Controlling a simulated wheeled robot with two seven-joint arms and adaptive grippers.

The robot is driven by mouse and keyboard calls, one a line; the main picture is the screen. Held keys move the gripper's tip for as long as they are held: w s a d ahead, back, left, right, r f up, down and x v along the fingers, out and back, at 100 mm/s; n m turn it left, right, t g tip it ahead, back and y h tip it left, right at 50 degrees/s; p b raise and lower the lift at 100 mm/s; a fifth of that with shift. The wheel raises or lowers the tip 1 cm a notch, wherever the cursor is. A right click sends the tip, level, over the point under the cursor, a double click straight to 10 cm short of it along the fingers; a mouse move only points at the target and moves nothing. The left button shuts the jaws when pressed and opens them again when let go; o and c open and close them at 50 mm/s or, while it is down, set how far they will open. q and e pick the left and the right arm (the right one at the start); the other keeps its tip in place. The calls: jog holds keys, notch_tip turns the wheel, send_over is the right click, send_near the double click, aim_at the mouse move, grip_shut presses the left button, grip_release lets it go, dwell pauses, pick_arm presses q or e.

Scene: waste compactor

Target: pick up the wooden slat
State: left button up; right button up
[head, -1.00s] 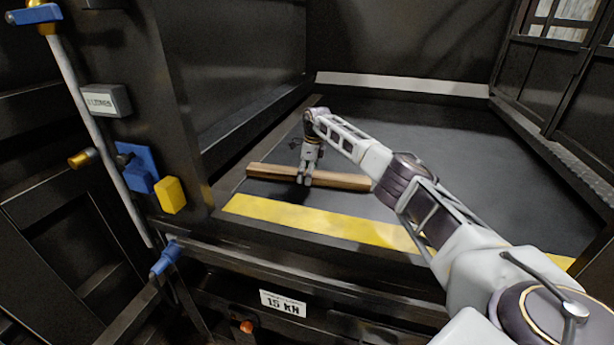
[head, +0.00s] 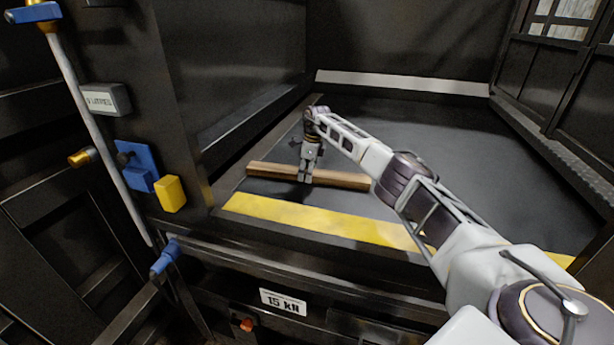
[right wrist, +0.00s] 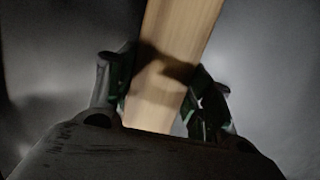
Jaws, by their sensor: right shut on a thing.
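The wooden slat (head: 340,180) is a long light-brown bar on the dark floor of the compactor chamber, lying left to right behind the yellow strip. My right gripper (head: 304,178) reaches down onto it, left of its middle. In the right wrist view the slat (right wrist: 170,70) runs between the two fingers of the right gripper (right wrist: 160,100), which are shut on it from both sides. I cannot tell whether the slat is clear of the floor. My left gripper is not in view.
A yellow strip (head: 320,222) marks the chamber's front edge. At the left stand a frame post with a blue bracket (head: 137,167), a yellow block (head: 170,194) and a grey rod (head: 95,120). The chamber floor (head: 420,130) behind the slat is clear.

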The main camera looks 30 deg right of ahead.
aim_at(307, 171)
jog(key=shift+w+r, duration=0.1)
jog(key=shift+r, duration=0.05)
jog(key=shift+r+b, duration=0.6)
jog(key=shift+r, duration=1.05)
jog(key=shift+s+a+b, duration=0.55)
jog(key=shift+s+a, duration=1.2)
jog(key=shift+a, duration=0.3)
jog(key=shift+s+a+b, duration=0.55)
jog(key=shift+s+a, duration=1.2)
jog(key=shift+a, duration=0.3)
jog(key=shift+s+a+b, duration=0.55)
jog(key=shift+s+a, duration=1.2)
jog(key=shift+a, duration=0.3)
jog(key=shift+s+a, duration=0.65)
jog(key=shift+a, duration=0.05)
jog(key=shift+r, duration=0.1)
